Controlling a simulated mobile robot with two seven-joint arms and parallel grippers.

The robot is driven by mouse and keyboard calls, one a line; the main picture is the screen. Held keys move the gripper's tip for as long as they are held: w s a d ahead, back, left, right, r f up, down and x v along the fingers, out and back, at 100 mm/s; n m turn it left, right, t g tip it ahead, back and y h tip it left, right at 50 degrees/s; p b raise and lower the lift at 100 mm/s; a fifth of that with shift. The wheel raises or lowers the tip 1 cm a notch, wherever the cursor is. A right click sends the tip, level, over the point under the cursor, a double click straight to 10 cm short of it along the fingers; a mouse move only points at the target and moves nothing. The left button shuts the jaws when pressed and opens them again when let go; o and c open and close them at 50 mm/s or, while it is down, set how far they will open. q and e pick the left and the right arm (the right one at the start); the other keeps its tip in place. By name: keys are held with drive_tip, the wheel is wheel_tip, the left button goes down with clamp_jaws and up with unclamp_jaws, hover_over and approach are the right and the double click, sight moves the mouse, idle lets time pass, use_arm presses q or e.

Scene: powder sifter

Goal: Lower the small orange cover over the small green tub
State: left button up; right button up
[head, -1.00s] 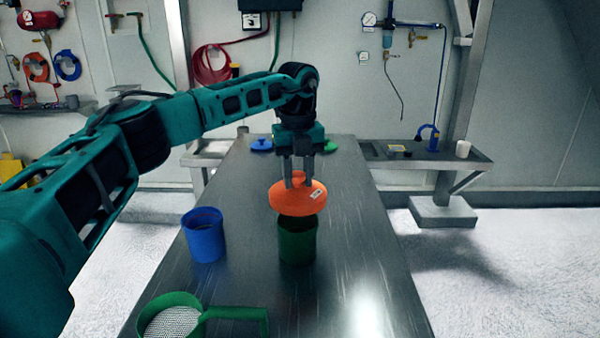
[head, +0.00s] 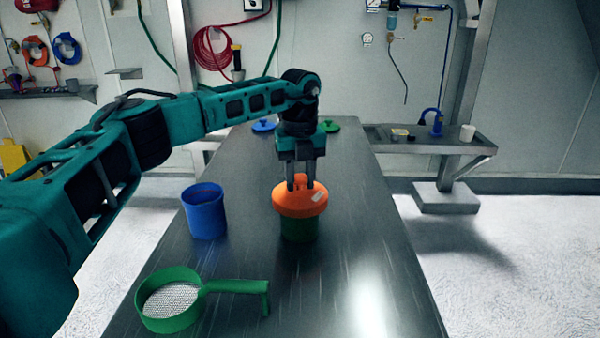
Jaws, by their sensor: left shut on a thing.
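The orange cover (head: 299,202) sits over the mouth of the green tub (head: 299,229) and looks level. It hides the tub's rim, so I cannot tell whether it is fully seated. My left gripper (head: 300,184) points down and is shut on the cover's raised top grip. The tub stands upright on the metal table (head: 254,195). My right gripper is not in view.
A blue tub (head: 204,211) stands open to the left. A green sifter (head: 170,321) with a mesh and handle lies at the front left. Blue (head: 263,126) and green (head: 326,126) lids lie at the back. The table's right side is clear.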

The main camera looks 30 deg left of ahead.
use_arm(q)
drive_tip(key=o, duration=1.1)
drive_tip(key=shift+o, duration=0.2)
drive_tip(key=shift+r, duration=0.1)
wheel_tip(320, 180, up, 13)
drive_tip(key=shift+d, duration=0.1)
